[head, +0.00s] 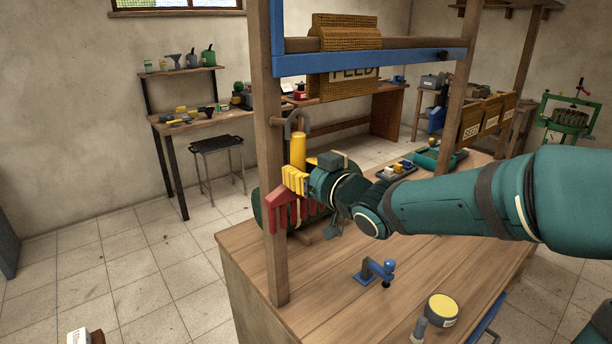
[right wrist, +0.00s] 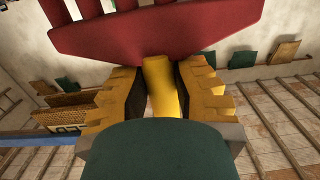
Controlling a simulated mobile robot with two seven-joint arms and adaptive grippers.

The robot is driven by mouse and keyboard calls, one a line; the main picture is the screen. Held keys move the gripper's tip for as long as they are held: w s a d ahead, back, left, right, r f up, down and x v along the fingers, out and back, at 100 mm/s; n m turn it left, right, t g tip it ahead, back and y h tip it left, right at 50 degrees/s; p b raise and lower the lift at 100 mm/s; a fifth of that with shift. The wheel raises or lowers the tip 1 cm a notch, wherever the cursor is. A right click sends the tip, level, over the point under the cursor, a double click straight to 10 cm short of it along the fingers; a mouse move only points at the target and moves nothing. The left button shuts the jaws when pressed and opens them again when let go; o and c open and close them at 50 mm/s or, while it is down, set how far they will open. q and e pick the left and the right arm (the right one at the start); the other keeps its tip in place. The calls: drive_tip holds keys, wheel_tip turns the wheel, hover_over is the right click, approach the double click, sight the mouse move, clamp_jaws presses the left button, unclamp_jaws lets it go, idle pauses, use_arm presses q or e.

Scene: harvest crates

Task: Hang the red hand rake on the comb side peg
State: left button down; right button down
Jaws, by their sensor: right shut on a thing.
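The red hand rake (head: 279,208) is held head down beside the left wooden post, its yellow handle (head: 298,150) pointing up. A grey hook (head: 298,118) curves at the handle's top, close to a short peg (head: 276,121) on the post. I cannot tell whether the hook is around the peg or only near it. My right gripper (head: 296,181) has its yellow toothed fingers shut on the rake near its head. The right wrist view shows the handle (right wrist: 160,82) between the fingers and the red head (right wrist: 160,33) beyond. My left gripper is not in view.
The wooden bench (head: 335,262) carries a blue fitting (head: 375,271) and a yellow-topped tin (head: 442,310). A blue rail (head: 370,62) and a FEED basket (head: 343,84) are above. The front middle of the bench top is mostly clear.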

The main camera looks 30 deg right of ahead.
drive_tip(key=shift+w+a+f+b, duration=0.1)
drive_tip(key=shift+w+f+b, duration=0.1)
drive_tip(key=shift+w+b, duration=0.4)
drive_tip(key=shift+w+a+f+b, duration=0.1)
drive_tip(key=shift+w+f+b, duration=0.15)
drive_tip(key=shift+w, duration=0.7)
drive_tip(key=shift+w+f+b, duration=0.2)
drive_tip(key=shift+w+b, duration=0.15)
drive_tip(key=shift+w, duration=0.4)
drive_tip(key=c, duration=0.8)
unclamp_jaws()
drive_tip(key=shift+s, duration=0.1)
drive_tip(key=s+d, duration=0.1)
drive_tip(key=s, duration=1)
drive_tip(key=shift+s+r, duration=0.4)
